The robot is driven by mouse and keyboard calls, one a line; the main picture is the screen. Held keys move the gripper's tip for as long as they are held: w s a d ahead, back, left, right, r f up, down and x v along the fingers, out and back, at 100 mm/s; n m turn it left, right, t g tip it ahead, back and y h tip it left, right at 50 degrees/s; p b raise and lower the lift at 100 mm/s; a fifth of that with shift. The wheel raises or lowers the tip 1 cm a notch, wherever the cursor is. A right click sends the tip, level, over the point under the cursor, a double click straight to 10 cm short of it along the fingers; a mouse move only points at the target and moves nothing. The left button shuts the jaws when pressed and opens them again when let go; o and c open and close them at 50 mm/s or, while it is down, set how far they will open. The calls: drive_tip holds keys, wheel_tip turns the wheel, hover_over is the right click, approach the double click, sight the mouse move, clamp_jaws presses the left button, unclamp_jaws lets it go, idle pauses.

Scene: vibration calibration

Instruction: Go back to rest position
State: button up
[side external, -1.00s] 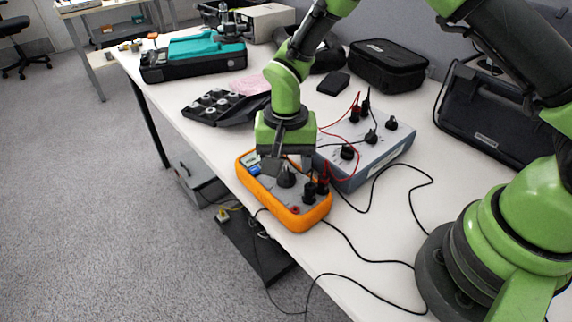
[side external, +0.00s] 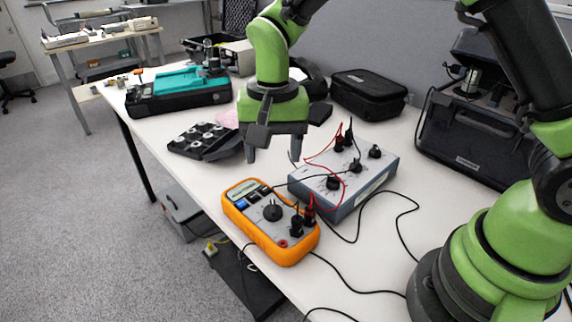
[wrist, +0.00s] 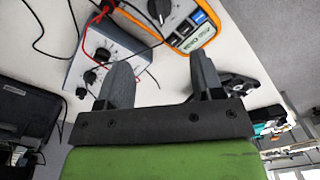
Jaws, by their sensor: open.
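My gripper (side external: 274,150) is open and empty, held above the table behind the orange multimeter. Its two dark fingers stand apart, and they also show in the wrist view (wrist: 160,82) with nothing between them. The orange multimeter (side external: 240,213) lies face up near the table's front edge, with a dark dial and plugs in its sockets. The grey-blue box with knobs (side external: 376,176) lies behind and to the right of it, joined by red and black leads. Both also show in the wrist view, the multimeter (wrist: 193,38) at the top and the box (wrist: 112,42) at upper left.
A black tray with round parts (side external: 203,141) lies left of my gripper. A teal and black case (side external: 178,92) is at the back left. A black pouch (side external: 369,94) and a large dark case (side external: 468,140) stand along the back. Black cables loop over the right side of the table.

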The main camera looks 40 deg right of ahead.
drive_tip(key=s+d+r+n+t+y, duration=0.1)
drive_tip(key=s+d+r+t, duration=0.1)
drive_tip(key=s+r, duration=0.3)
drive_tip(key=s+d+r+n+t+y, duration=0.1)
drive_tip(key=s+d+r, duration=0.2)
drive_tip(key=r, duration=0.5)
drive_tip(key=s+d+r+n+t, duration=0.1)
drive_tip(key=s+t, duration=0.3)
drive_tip(key=s, duration=0.6)
drive_tip(key=shift+s+d+r+n, duration=0.35)
drive_tip(key=shift+d+r+n, duration=0.05)
drive_tip(key=shift+r, duration=0.25)
